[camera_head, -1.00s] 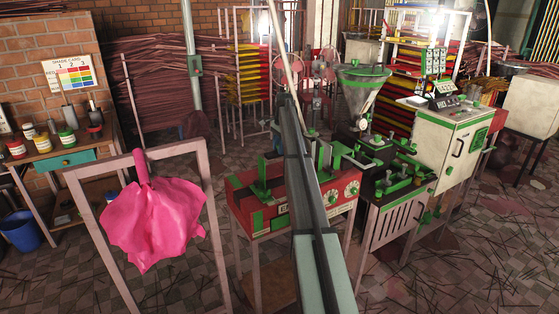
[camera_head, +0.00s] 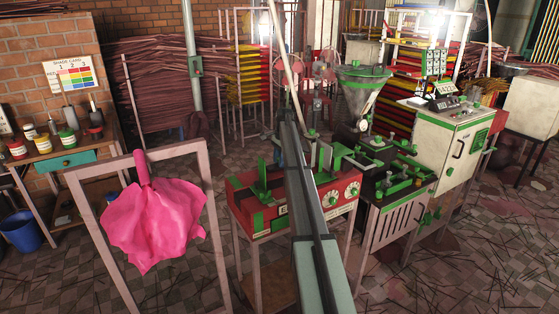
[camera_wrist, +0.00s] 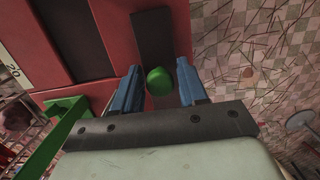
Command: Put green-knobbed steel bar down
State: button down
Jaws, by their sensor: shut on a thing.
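The steel bar shows in the wrist view as a dark flat strip (camera_wrist: 153,38) running up the picture, with a round green knob (camera_wrist: 159,82) at its near end. My gripper (camera_wrist: 157,66) has its two blue fingers on either side of the bar and knob, shut on the bar. The bar lies over a red and dark panelled surface (camera_wrist: 108,60); I cannot tell if it touches it. In the head view my arm crosses the red machine (camera_head: 262,212), and the bar and fingers cannot be made out there.
A green bracket (camera_wrist: 60,125) stands left of my gripper in the wrist view. In the head view a green-trimmed machine with a hopper (camera_head: 362,88) stands right of the red machine. A pink cloth (camera_head: 152,225) hangs on a frame at left. Sticks litter the floor.

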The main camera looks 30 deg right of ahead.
jog(key=c, duration=0.6)
grip_release()
notch_tip(320, 180, up, 12)
jog(key=d, duration=0.1)
jog(key=shift+d, duration=0.25)
